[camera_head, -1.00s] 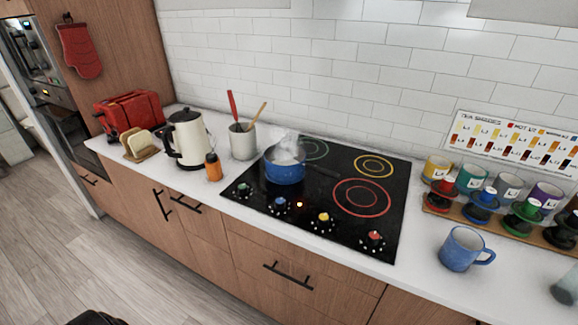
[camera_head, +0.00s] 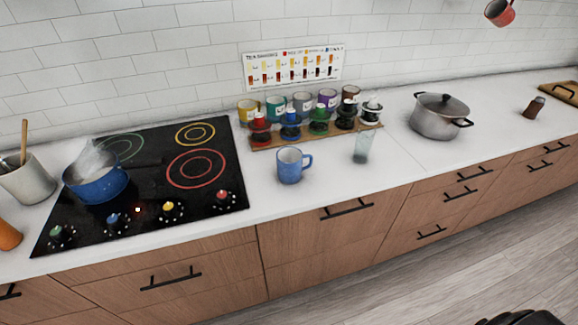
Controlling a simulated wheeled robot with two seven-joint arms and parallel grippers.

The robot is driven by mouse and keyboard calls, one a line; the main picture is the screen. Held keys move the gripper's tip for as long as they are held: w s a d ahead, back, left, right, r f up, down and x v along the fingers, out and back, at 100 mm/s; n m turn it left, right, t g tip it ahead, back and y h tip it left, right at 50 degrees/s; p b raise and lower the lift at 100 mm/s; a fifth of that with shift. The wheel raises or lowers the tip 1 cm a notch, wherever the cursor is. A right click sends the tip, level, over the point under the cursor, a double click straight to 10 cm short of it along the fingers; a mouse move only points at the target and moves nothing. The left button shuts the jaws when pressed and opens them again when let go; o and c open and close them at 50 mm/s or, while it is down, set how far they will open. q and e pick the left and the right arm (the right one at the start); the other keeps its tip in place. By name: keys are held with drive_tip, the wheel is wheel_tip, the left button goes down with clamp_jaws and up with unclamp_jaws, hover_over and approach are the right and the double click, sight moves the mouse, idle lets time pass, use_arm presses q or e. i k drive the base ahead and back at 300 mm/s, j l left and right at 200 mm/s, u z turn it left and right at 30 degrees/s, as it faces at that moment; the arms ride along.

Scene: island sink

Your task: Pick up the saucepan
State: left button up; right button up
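The blue saucepan (camera_head: 97,184) sits upright on the left front burner of the black cooktop (camera_head: 140,215), with pale steam rising from it. Its dark handle (camera_head: 140,164) reaches right over the black glass and is hard to make out. Neither of my grippers can be made out. Only a small black shape shows at the bottom right edge, too cut off to tell what part it is.
A utensil crock (camera_head: 24,180) and an orange bottle (camera_head: 7,236) stand left of the cooktop. A blue mug (camera_head: 289,166), a rack of coloured cups (camera_head: 268,142), a glass (camera_head: 362,147) and a lidded steel pot (camera_head: 438,118) stand to the right. Counter between pot and mug is partly clear.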

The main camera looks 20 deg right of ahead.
sight(92, 190)
drive_tip(key=j+z, duration=0.2)
drive_tip(key=j, duration=0.75)
drive_tip(key=j+z, duration=0.25)
drive_tip(key=j, duration=0.7)
